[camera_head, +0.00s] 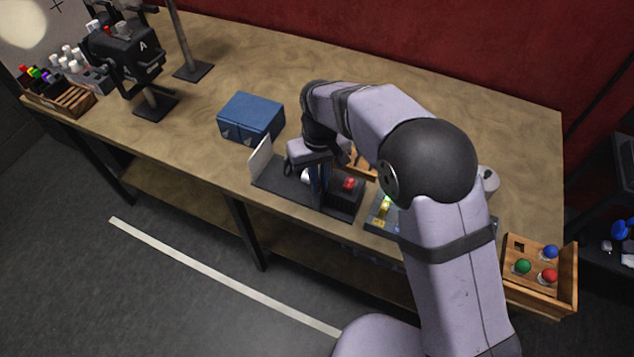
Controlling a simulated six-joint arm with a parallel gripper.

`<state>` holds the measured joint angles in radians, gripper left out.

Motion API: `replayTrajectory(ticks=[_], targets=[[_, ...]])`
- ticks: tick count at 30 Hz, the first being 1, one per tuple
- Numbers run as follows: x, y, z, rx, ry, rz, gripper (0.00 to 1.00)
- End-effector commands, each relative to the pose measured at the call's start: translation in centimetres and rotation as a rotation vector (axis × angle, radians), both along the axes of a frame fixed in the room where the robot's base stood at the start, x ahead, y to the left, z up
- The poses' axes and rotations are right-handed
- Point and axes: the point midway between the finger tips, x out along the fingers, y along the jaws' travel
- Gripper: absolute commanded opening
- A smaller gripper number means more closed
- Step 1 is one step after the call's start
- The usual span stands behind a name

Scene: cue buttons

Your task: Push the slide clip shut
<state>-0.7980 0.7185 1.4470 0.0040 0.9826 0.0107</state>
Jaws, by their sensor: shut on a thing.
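A long dark fixture (277,182) lies near the table's front edge. It has an upright pale plate (261,157) at its left end and a dark block with a red button (349,183) at its right end. My gripper (320,200) points down over the middle of this fixture, just left of the red button. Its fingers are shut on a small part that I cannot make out. A white rounded piece (306,175) shows beside the fingers. The slide clip cannot be told apart here; the gripper and arm cover part of the fixture.
A blue box (251,117) stands behind the fixture to the left. A panel with lit yellow-green parts (386,207) sits to the right, partly behind my arm. A wooden box (536,272) with coloured buttons stands at the right corner. The table between blue box and stands is clear.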

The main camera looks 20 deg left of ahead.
Motion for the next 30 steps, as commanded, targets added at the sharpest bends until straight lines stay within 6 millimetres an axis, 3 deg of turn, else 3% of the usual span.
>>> replayTrajectory(ticks=[6, 9, 20, 30], targets=[[0.5, 0.0, 0.1, 0.004, -0.011, 0.000, 0.00], [0.5, 0.0, 0.1, 0.005, -0.012, 0.000, 0.28], [0.4, 0.0, 0.2, 0.003, -0.008, 0.000, 0.28], [0.5, 0.1, 3.8, 0.007, -0.013, 0.000, 0.28]])
